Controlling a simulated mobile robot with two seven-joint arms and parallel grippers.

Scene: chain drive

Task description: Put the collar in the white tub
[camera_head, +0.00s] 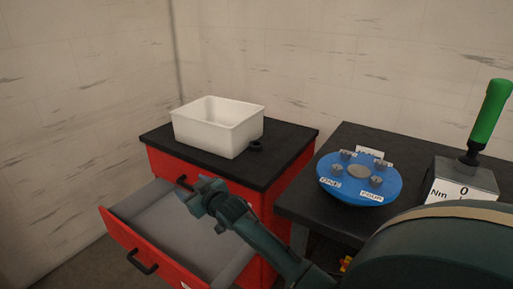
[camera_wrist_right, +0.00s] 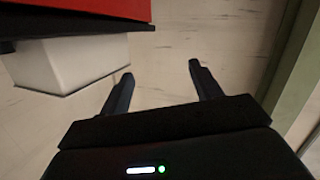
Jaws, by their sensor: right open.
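The collar (camera_head: 256,146) is a small black ring on the black cabinet top, just right of the white tub. The white tub (camera_head: 232,139) is an open rectangular box on the same top; its inside, as far as I see it, looks empty. My right gripper (camera_head: 203,193) is open and empty, in front of the tub and over the pulled-out drawer in the head view. The wrist view shows its two spread fingers (camera_wrist_right: 160,75) with nothing between them, and the tub (camera_wrist_right: 75,66) upside down at upper left. The collar is not visible there. My left gripper is not in view.
The red cabinet (camera_head: 282,199) has an open, empty-looking grey drawer (camera_head: 165,222). A dark table (camera_head: 311,200) at right holds a blue disc (camera_head: 338,187) with several metal pegs and labels, and a grey device (camera_head: 466,176) with a green handle. Walls stand behind.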

